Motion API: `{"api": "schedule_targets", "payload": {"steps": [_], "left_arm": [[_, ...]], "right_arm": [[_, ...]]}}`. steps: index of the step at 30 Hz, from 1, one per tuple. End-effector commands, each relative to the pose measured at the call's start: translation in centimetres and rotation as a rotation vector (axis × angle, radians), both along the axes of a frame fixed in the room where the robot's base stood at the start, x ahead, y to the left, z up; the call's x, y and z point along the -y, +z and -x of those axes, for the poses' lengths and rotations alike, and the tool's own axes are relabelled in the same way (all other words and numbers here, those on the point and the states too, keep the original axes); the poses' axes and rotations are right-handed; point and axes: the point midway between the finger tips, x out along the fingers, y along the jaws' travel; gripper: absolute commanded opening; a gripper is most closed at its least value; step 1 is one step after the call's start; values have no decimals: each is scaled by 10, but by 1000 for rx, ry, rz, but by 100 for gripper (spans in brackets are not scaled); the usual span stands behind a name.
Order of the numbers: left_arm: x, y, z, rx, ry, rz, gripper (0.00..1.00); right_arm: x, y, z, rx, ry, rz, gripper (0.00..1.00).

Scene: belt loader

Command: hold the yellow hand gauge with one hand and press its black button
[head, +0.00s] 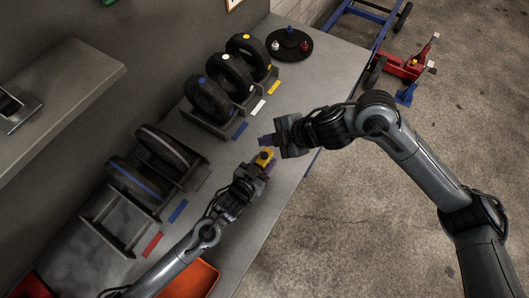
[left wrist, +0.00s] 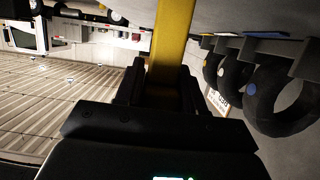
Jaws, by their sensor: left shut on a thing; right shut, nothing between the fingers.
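The yellow hand gauge (head: 264,158) is held above the bench near its front edge in the head view. A small dark spot shows on its upper part; it is too small to tell for sure as the black button. My left gripper (head: 257,170) is shut on the gauge from below. In the left wrist view the gauge's yellow body (left wrist: 173,40) stands between the fingers of my left gripper (left wrist: 160,88). My right gripper (head: 266,140) is shut and empty, just above the gauge in the picture, with a small gap between them.
Wheels stand in racks (head: 238,120) along the back of the bench, with coloured labels in front. A round dark tray (head: 280,50) with small coloured pieces is at the far end. An orange bin (head: 192,280) is at the near edge. A red and blue cart (head: 405,68) stands on the floor beyond.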

Motion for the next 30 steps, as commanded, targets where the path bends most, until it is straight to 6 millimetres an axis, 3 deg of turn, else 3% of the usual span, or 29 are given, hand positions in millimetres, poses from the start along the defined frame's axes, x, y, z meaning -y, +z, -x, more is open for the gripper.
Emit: {"api": "schedule_targets", "payload": {"steps": [4,5,11,23,30], "left_arm": [[0,0,0,0,0,0,2],[0,0,0,0,0,0,40],[0,0,0,0,0,0,68],[-3,2,5,0,0,0,68],[-21,10,33,-2,0,0,68]], "right_arm": [[0,0,0,0,0,0,0],[0,0,0,0,0,0,0],[0,0,0,0,0,0,0],[0,0,0,0,0,0,0],[0,0,0,0,0,0,0]]}}
